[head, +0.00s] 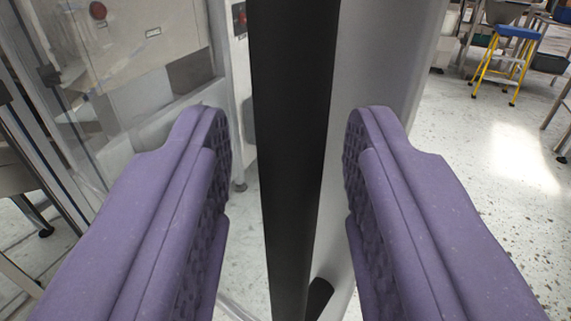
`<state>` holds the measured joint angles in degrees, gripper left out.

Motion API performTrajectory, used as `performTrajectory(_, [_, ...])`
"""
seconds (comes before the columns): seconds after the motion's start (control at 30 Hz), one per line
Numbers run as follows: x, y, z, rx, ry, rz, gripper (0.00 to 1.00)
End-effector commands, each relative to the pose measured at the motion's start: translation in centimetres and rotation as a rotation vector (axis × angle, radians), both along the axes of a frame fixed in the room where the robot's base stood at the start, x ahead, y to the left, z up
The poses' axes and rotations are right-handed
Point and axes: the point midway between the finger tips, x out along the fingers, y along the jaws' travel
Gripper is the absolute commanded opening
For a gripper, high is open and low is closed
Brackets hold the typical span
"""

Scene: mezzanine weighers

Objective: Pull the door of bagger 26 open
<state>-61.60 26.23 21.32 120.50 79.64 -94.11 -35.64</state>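A black vertical bar (293,130), which looks like the door's handle, runs from top to bottom through the middle of the head view. My gripper (287,165) is open, with one purple finger on each side of the bar. A gap shows between the bar and each finger, so neither appears to touch it. A clear door panel (130,75) stands at the left, with machine parts visible behind it. A pale grey upright (375,60) stands just right of the bar. No number label for bagger 26 is readable.
A yellow step stool (505,62) with a blue top stands far back at the right. Steel tables stand near it. The speckled floor (500,150) at the right is clear. A metal frame with a caster (46,232) is at the lower left.

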Motion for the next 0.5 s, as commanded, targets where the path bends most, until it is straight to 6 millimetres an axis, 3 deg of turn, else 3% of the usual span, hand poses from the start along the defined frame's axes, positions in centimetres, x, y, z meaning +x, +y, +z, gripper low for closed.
performTrajectory(0.3, [-5.7, 0.4, 0.1, -0.002, 0.001, 0.004, 0.38])
performTrajectory(0.5, [-7.1, 0.4, 0.0, 0.000, 0.000, 0.002, 0.38])
